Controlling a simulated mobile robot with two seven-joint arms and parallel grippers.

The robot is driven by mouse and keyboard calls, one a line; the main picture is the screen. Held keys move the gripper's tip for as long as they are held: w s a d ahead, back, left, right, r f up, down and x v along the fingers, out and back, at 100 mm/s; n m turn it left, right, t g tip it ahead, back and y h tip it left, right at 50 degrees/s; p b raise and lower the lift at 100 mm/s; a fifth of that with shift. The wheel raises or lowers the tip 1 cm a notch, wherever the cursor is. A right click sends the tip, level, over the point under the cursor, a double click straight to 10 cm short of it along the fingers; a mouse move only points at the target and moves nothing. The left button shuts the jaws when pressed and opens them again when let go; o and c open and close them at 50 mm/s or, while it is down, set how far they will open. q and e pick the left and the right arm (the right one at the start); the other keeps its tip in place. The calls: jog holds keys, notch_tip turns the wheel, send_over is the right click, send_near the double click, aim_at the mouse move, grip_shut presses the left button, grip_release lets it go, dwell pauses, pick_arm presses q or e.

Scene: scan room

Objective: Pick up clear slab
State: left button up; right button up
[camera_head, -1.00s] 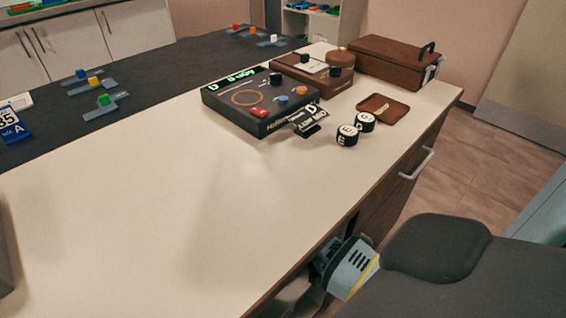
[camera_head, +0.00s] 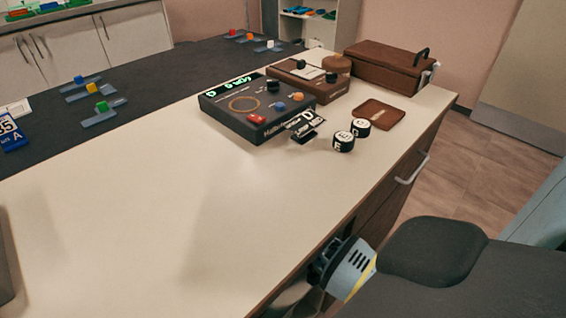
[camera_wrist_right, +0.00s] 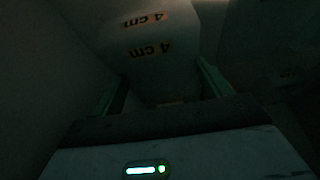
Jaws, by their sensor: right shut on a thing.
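The slab (camera_wrist_right: 150,32) shows in the right wrist view as a pale, flat-faced block with two upside-down "4 cm" labels. The picture is too dark to tell how clear it is. My right gripper (camera_wrist_right: 162,76) has one finger at each side of the slab and is shut on it. In the head view my right arm comes in at the lower right, and its wrist sits beside the counter's edge, below the top. The fingers and the slab are hidden there. My left gripper is not in view.
The pale counter (camera_head: 190,215) is mostly clear in front. A black console (camera_head: 255,105), a brown box (camera_head: 385,66), two round black-and-white pieces (camera_head: 344,141) and a brown tray (camera_head: 380,114) stand at its far end. A drawer handle (camera_head: 411,170) juts from its side.

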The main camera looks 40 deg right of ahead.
jog(key=s+a+r+p, duration=0.1)
jog(key=s+a, duration=0.2)
jog(key=s, duration=0.4)
jog(key=s+a+r+p, duration=0.1)
jog(key=s+a, duration=0.2)
jog(key=s, duration=0.4)
jog(key=shift+s+a+r, duration=0.15)
jog(key=shift+s+r, duration=0.15)
jog(key=shift+s, duration=0.05)
